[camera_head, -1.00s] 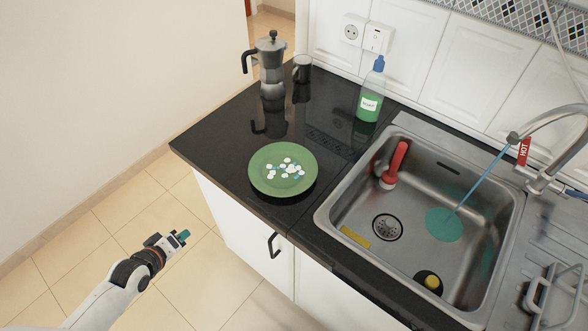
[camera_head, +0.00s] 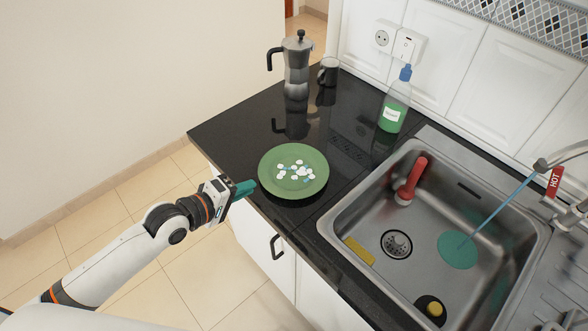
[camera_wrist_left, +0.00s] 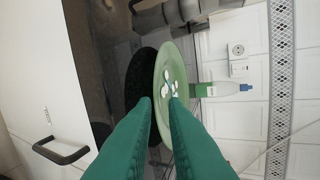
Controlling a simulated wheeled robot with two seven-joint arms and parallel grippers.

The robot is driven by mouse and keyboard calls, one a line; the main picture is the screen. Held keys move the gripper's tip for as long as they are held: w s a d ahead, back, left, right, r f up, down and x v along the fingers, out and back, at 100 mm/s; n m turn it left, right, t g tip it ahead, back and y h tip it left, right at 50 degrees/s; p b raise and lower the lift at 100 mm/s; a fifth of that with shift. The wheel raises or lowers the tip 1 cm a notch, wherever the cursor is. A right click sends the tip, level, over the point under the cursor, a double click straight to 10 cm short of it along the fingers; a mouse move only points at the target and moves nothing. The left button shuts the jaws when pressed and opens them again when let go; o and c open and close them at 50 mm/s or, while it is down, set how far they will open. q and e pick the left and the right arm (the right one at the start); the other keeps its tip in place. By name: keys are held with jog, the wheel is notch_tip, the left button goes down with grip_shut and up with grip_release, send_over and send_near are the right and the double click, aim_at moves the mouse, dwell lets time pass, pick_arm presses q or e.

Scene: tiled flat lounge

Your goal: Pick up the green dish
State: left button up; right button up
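The green dish (camera_head: 268,184) is a round plate lying flat on the black counter, left of the sink, with several small white and blue bits on it. My left gripper (camera_head: 250,187) has teal fingers and reaches in from the left, with its tips close to the dish's near left rim. In the left wrist view, the fingers (camera_wrist_left: 161,100) are apart, and the dish (camera_wrist_left: 163,120) shows beyond and between their tips. The gripper holds nothing. I cannot tell whether a finger touches the rim. My right gripper is not in view.
A moka pot (camera_head: 297,68) and a dark mug (camera_head: 328,71) stand at the back of the counter (camera_head: 232,130). A green soap bottle (camera_head: 395,105) stands by the wall. The steel sink (camera_head: 345,215) is right of the dish, holding a red-handled tool (camera_head: 412,178).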

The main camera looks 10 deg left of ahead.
aim_at(262, 181)
pick_arm(q)
jog(key=shift+a+p+x, duration=0.2)
jog(key=shift+p+x, duration=0.15)
jog(key=shift+x, duration=2.35)
jog(key=shift+w, duration=0.1)
jog(key=shift+c, duration=0.3)
grip_shut()
